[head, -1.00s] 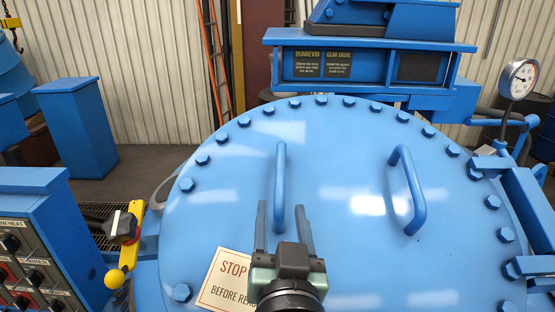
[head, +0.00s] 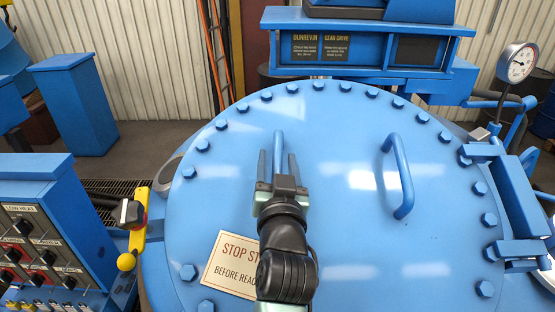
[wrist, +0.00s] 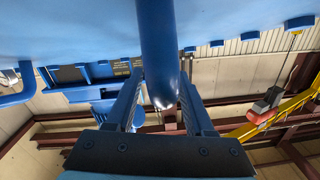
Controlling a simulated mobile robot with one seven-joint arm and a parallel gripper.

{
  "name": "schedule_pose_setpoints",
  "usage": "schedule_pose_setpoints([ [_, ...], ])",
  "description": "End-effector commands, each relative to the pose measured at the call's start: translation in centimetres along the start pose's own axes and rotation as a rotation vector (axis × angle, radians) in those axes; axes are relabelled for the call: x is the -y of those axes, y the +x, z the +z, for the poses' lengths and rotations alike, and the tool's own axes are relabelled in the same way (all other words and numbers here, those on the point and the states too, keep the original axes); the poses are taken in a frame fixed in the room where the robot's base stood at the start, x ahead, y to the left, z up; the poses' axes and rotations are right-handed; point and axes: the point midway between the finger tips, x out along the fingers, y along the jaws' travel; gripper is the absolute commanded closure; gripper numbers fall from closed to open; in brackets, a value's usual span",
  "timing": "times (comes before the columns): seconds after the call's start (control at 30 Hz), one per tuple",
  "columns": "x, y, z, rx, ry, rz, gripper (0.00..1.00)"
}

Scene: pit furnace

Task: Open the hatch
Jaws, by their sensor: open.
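The hatch (head: 330,225) is a large round blue lid ringed with bolts. It looks shut. It carries two blue bar handles, a left handle (head: 278,142) and a right handle (head: 399,170). My gripper (head: 277,160) is open at the left handle, one finger on each side of it. In the wrist view, the left handle (wrist: 160,45) runs down between the two open fingers (wrist: 158,95), with a gap visible beside it. The handle's lower part is hidden behind my gripper in the head view.
A hinge bracket (head: 515,195) and a gauge (head: 517,63) are on the right. A blue gear-drive housing (head: 370,45) stands behind. A stop sign (head: 228,262) lies on the lid.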

Motion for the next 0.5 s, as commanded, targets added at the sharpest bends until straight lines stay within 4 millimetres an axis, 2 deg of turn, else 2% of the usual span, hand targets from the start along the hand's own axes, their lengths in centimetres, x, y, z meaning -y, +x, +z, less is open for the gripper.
schedule_pose_setpoints([
  [0.13, 0.00, -0.01, 0.01, 0.000, 0.000, 0.000, 0.47],
  [0.4, 0.01, -0.02, 0.02, 0.000, 0.001, 0.000, 0.95],
  [0.43, 0.01, -0.03, 0.02, 0.000, 0.001, 0.000, 1.00],
  [0.5, 0.01, -0.03, 0.02, 0.000, 0.001, 0.000, 1.00],
])
